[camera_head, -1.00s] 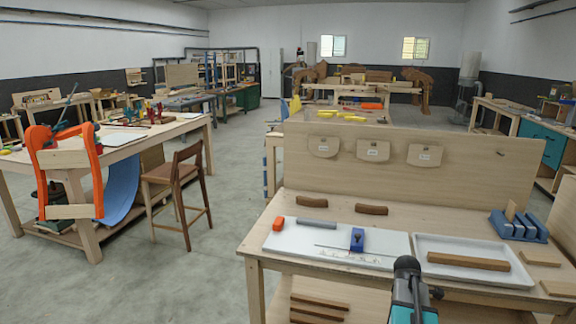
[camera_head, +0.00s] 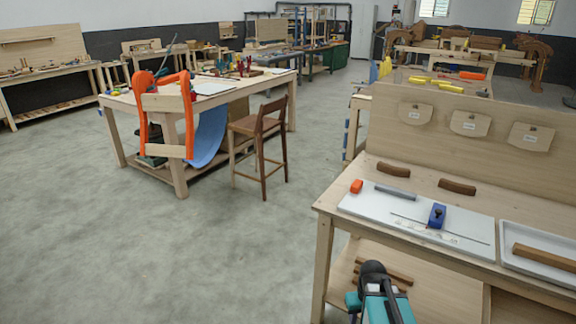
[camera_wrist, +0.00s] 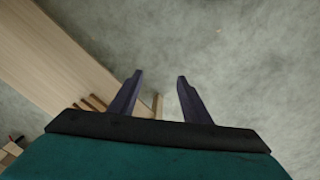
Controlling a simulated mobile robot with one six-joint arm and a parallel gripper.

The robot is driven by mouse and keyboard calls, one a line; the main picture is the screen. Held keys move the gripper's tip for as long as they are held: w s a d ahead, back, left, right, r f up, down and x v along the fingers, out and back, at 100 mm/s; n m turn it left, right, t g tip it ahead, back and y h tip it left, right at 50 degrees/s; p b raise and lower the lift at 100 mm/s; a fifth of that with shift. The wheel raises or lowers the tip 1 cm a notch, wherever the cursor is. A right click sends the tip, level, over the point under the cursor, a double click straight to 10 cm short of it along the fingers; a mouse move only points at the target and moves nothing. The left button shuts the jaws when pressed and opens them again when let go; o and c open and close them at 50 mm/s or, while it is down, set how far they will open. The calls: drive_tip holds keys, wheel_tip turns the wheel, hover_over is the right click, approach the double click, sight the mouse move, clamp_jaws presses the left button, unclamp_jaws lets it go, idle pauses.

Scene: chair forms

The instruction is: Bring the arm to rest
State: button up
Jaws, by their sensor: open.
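My gripper (camera_wrist: 157,90) shows in the wrist view with its two dark fingers apart and nothing between them. Beyond the fingers is grey concrete floor. In the head view my dark and teal arm (camera_head: 378,295) stands at the bottom, in front of the near workbench (camera_head: 325,207); the fingers do not show there. The workbench's wooden edge also shows in the wrist view (camera_wrist: 60,60), left of the fingers.
A wooden chair (camera_head: 262,140) stands by another table (camera_head: 225,98). Open floor (camera_head: 110,230) lies left.

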drive_tip(key=s+a+f+m, duration=0.1)
drive_tip(key=s+a+f, duration=0.1)
drive_tip(key=a, duration=0.6)
drive_tip(key=s+f+g+b, duration=0.5)
drive_tip(key=s+f+b, duration=0.5)
drive_tip(key=s+f, duration=1.5)
wheel_tip(320, 180, down, 3)
drive_tip(key=shift+d+f+g+y, duration=0.2)
drive_tip(key=shift+d+g+y, duration=0.05)
drive_tip(key=shift+g+y, duration=0.05)
drive_tip(key=c, duration=0.3)
drive_tip(key=shift+d+m, duration=0.2)
drive_tip(key=shift+m, duration=0.1)
